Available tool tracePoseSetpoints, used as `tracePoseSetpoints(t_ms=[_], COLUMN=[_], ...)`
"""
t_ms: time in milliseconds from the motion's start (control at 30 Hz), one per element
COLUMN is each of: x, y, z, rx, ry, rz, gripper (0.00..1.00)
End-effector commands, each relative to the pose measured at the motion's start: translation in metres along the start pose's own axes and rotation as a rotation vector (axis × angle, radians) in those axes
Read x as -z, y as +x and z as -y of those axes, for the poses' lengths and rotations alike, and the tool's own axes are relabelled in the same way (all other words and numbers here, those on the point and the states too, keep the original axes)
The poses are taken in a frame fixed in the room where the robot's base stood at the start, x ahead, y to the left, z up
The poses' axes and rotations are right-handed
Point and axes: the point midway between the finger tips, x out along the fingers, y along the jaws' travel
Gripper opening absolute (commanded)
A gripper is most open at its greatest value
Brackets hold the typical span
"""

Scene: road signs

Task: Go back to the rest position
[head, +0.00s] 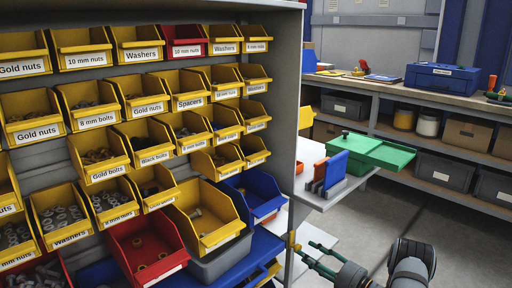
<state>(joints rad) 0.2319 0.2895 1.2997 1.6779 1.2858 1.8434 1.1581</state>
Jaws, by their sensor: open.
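My gripper (308,254) shows low in the head view, right of centre, with its arm entering from the bottom edge. Its two thin greenish fingers point left and are spread apart. I see nothing between them. They are near the front right edge of the grey bin rack (312,90), with a small yellow part beside the fingertips.
Yellow bins of labelled hardware fill the rack, with a red bin (145,246) and a blue bin (255,192) low down. A shelf with a green box (385,155) stands right of it. A workbench (400,95) with a blue toolbox (441,78) is behind. Grey floor lies between.

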Motion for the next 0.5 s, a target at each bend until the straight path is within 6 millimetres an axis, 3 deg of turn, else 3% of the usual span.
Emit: tracePoseSetpoints(t_ms=[200,500], x=[0.001,0.001], y=[0.035,0.049], z=[0.000,0.001], rx=[0.000,0.000], ry=[0.000,-0.007], rz=[-0.002,-0.001], gripper=[0.43,0.43])
